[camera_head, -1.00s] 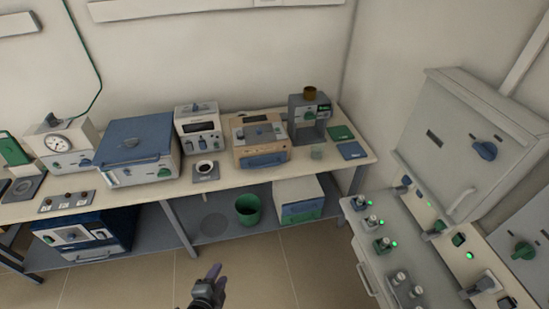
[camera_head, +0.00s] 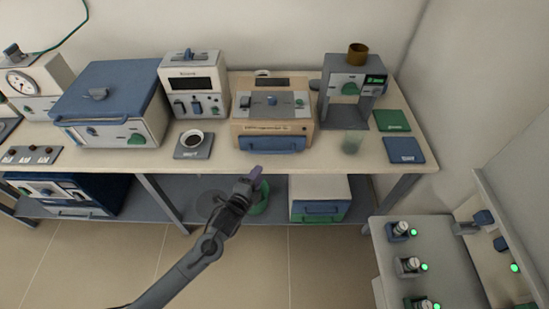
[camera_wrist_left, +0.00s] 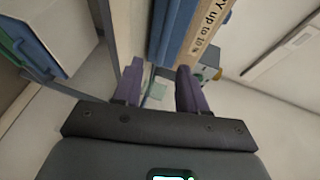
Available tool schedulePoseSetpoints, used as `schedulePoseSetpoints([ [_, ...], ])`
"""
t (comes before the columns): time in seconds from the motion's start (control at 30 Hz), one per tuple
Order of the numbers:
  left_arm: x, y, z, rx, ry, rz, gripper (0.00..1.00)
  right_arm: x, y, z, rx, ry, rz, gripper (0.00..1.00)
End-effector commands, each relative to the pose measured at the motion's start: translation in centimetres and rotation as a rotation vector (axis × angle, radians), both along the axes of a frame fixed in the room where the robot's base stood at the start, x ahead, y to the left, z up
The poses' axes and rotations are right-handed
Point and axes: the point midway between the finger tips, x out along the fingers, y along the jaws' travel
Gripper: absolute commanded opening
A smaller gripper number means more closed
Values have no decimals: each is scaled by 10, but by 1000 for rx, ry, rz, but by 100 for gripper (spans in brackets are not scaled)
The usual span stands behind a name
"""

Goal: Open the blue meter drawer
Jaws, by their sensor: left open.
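The meter is a box with a tan wooden body (camera_head: 240,131) and a grey top panel, on the bench at centre. Its blue drawer front (camera_head: 271,145) is at the lower front and looks shut. My left gripper (camera_head: 255,175) is just in front of the bench edge, below and apart from the drawer. In the left wrist view the gripper (camera_wrist_left: 158,75) has its two purple fingers spread with nothing held. The blue drawer front (camera_wrist_left: 175,30) and the lettered tan panel (camera_wrist_left: 207,28) lie ahead of the fingers. My right gripper is not seen.
A cup (camera_head: 192,139) on a grey scale stands left of the meter. A grey device (camera_head: 352,90), a small glass (camera_head: 352,142) and green and blue pads stand right. A green bin (camera_head: 261,198) and a white box (camera_head: 319,188) sit on the lower shelf.

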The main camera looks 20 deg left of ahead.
Motion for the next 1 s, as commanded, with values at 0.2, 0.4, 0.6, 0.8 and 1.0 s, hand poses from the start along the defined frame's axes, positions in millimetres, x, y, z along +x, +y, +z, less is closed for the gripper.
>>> schedulePoseSetpoints([
  [0.2,15,1,-1,1,-30,2,42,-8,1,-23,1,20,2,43],
  [0.4,37,0,-3,1,-32,2,42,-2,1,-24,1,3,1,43],
  [0.6,69,-3,-10,0,-31,2,42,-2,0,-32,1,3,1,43],
  [0.8,97,-5,-15,1,-31,1,42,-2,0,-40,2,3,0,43],
  [1.0,113,-5,-18,1,-30,2,42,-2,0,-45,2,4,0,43],
])
